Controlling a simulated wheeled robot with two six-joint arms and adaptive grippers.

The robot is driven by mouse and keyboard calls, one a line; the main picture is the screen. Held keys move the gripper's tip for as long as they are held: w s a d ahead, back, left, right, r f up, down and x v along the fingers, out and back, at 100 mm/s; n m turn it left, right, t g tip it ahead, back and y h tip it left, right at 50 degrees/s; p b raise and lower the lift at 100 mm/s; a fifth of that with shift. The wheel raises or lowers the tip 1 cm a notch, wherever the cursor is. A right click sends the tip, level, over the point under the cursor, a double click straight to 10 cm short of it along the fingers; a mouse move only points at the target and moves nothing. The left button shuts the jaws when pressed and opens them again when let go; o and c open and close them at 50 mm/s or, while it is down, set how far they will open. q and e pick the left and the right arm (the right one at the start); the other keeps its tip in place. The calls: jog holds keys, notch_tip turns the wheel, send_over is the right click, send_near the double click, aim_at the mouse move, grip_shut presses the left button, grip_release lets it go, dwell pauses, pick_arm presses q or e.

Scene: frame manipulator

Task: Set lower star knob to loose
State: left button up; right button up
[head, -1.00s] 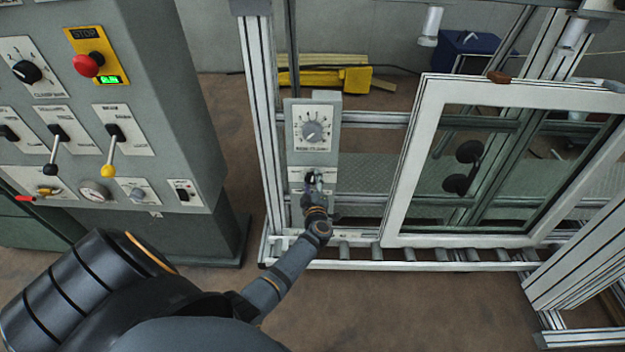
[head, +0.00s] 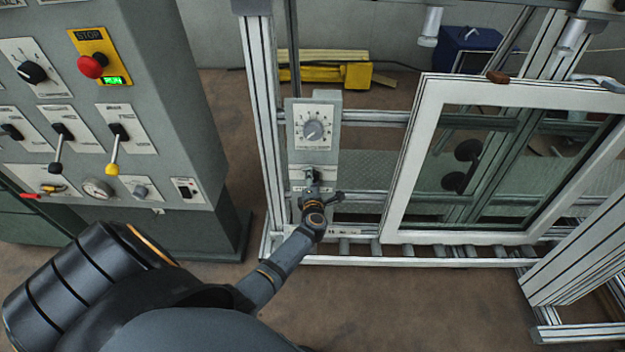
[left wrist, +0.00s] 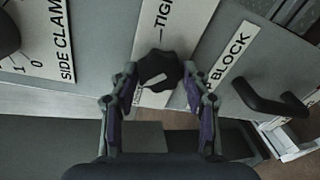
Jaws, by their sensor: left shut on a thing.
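The lower star knob (left wrist: 158,70) is a black, lobed knob on a pale plate with a partly visible "TIGHT" label, in the left wrist view. My left gripper (left wrist: 160,78) is shut on it, one finger on each side. In the head view my left gripper (head: 312,182) is at the lower plate of the grey control box (head: 328,104) and hides most of the knob there. The knob's exact setting cannot be read. My right gripper is not in view.
A dial (head: 313,130) sits above on the same box. In the left wrist view a black handle (left wrist: 270,100) stands close by at the right, beside a "BLOCK" label. A white-framed window (head: 402,160) stands right of the box, and a grey control cabinet (head: 190,100) stands left.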

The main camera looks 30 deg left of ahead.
pick_arm(q)
jog(key=n, duration=0.5)
jog(key=shift+f+h+b, duration=0.1)
jog(key=shift+h+b, duration=0.2)
jog(key=shift+h, duration=0.1)
dwell(0.4)
jog(key=o, duration=1.1)
jog(key=shift+o, duration=0.2)
jog(key=shift+s, duration=0.1)
jog(key=v, duration=1.2)
